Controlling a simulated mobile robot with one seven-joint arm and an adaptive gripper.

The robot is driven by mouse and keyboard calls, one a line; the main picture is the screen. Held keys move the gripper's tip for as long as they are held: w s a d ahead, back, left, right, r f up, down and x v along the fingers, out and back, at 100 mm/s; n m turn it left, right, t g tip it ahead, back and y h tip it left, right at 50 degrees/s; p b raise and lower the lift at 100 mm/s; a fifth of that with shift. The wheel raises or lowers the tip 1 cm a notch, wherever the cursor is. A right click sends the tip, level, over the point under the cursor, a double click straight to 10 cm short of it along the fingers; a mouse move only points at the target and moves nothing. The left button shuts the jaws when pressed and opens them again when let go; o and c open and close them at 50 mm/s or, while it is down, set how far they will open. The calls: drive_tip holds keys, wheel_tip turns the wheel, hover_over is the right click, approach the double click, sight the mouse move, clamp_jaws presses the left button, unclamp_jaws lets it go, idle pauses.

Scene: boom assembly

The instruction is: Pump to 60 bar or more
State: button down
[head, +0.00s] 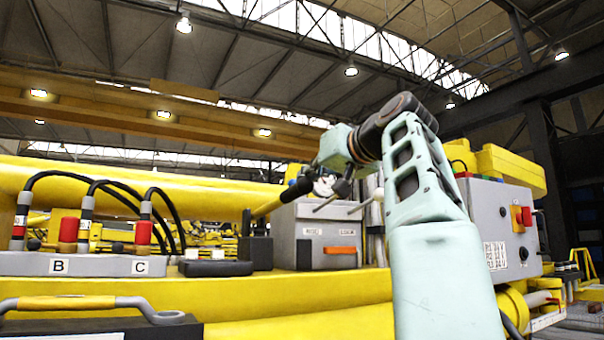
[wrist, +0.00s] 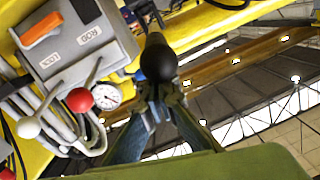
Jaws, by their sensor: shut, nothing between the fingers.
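The grey valve box (head: 313,238) bears labels, ROD and LOCK in the wrist view.
A red-knobbed lever (wrist: 79,100) and a white-knobbed lever (wrist: 28,127) stand close to the gauge. A grey cabinet (head: 493,215) with a red button stands to the right. Hose couplings on a grey block (head: 105,264) marked B and C are at left. A yellow-grey handle (head: 85,304) lies in front.

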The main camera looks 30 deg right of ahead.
drive_tip(key=shift+r, duration=0.3)
idle(1.4)
drive_tip(key=shift+r, duration=0.1)
